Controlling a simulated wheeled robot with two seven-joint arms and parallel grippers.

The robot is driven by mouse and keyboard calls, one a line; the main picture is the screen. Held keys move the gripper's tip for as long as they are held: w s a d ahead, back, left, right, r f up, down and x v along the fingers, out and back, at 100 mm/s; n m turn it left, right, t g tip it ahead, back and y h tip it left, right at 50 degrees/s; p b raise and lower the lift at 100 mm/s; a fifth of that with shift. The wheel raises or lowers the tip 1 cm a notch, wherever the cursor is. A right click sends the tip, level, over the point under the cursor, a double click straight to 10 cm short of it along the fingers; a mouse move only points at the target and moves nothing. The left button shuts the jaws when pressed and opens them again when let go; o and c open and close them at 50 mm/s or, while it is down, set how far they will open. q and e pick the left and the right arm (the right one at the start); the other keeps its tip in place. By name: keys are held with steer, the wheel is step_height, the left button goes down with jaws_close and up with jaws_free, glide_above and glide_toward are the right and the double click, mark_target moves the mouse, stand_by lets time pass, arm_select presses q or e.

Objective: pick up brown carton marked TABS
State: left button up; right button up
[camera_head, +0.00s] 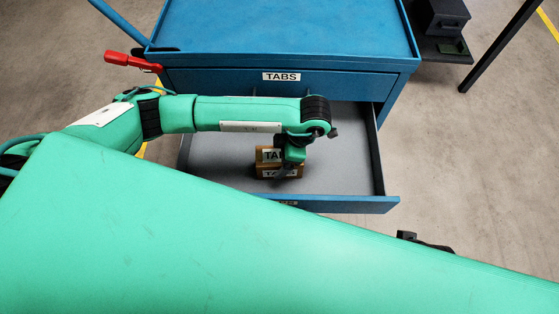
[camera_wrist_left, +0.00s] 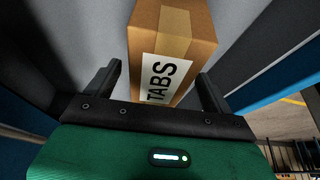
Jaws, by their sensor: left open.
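The brown carton marked TABS (camera_head: 268,158) stands in the open drawer, near its front. My left gripper (camera_head: 287,172) is over it and hides part of it. In the left wrist view the carton (camera_wrist_left: 178,25) has a tan tape strip and a white TABS label facing me. It reaches in between the two dark fingers of my left gripper (camera_wrist_left: 159,72), which are open with a finger on each side. A gap shows at the left finger; I cannot tell whether the right finger touches the carton. My right gripper is not seen.
The grey-floored drawer (camera_head: 345,160) is pulled out of a blue cabinet (camera_head: 290,30) whose TABS label sits above the opening. The drawer floor is bare on both sides of the carton. A red handle (camera_head: 130,61) is at the left; a dark box (camera_head: 443,16) stands at the upper right.

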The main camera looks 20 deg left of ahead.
arm_select(q)
steer(key=shift+x, duration=1.2)
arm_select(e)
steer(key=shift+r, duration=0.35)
arm_select(q)
steer(key=shift+f, duration=0.15)
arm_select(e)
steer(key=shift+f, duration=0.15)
arm_select(q)
steer(key=shift+f+b, duration=0.15)
steer(key=shift+b, duration=0.15)
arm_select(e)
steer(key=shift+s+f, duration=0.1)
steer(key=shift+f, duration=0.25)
arm_select(q)
steer(key=c, duration=1.3)
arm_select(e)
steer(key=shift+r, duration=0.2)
